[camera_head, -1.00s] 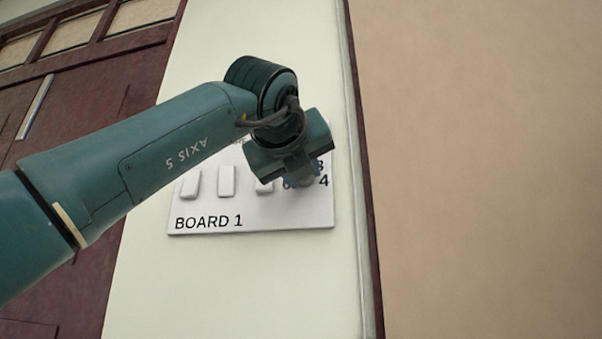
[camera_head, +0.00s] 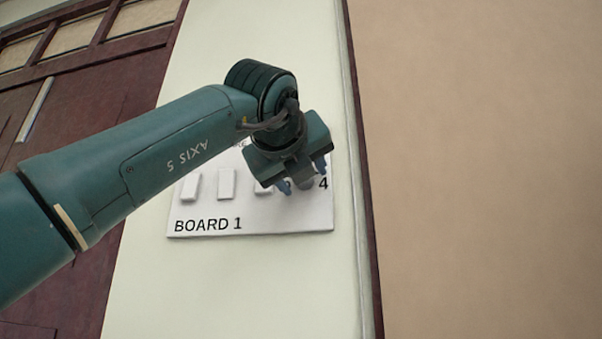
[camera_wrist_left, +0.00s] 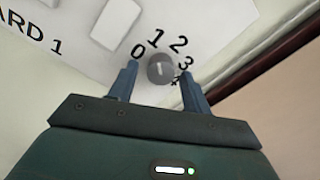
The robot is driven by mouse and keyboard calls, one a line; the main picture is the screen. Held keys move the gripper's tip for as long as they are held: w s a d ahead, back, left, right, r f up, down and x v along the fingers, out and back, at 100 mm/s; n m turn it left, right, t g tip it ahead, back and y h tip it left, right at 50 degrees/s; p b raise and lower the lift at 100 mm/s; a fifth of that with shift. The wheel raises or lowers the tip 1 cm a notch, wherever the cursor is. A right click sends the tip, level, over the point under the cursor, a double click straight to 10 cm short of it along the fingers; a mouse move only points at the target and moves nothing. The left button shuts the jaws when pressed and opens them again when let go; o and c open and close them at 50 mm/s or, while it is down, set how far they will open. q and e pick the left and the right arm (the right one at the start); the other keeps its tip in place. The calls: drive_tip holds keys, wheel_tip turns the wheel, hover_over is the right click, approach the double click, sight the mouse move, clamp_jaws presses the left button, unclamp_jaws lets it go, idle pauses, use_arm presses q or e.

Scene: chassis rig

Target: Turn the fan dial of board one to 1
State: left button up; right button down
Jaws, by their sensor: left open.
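Board one (camera_head: 205,213) is a pale panel labelled BOARD 1 on the wall. Its fan dial (camera_wrist_left: 160,68) is a small round grey knob with the numbers 0 to 4 around it. The light mark on the knob runs roughly up and down in the left wrist view, in line with the 1 (camera_wrist_left: 157,38); which end is the pointer I cannot tell. My left gripper (camera_wrist_left: 157,82) is open, one finger on each side of the dial, with gaps. In the head view the left gripper (camera_head: 302,177) covers much of the dial area. My right gripper is out of view.
White rocker-like switches (camera_head: 227,183) sit in a row left of the dial. A dark vertical trim (camera_head: 362,170) runs close to the right of the board, with a bare tan wall (camera_head: 480,170) beyond.

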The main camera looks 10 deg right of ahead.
use_arm(q)
drive_tip(key=b+v, duration=0.5)
drive_tip(key=v, duration=0.8)
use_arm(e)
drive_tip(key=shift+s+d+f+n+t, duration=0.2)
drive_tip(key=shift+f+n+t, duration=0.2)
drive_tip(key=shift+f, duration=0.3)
use_arm(q)
drive_tip(key=shift+s, duration=0.15)
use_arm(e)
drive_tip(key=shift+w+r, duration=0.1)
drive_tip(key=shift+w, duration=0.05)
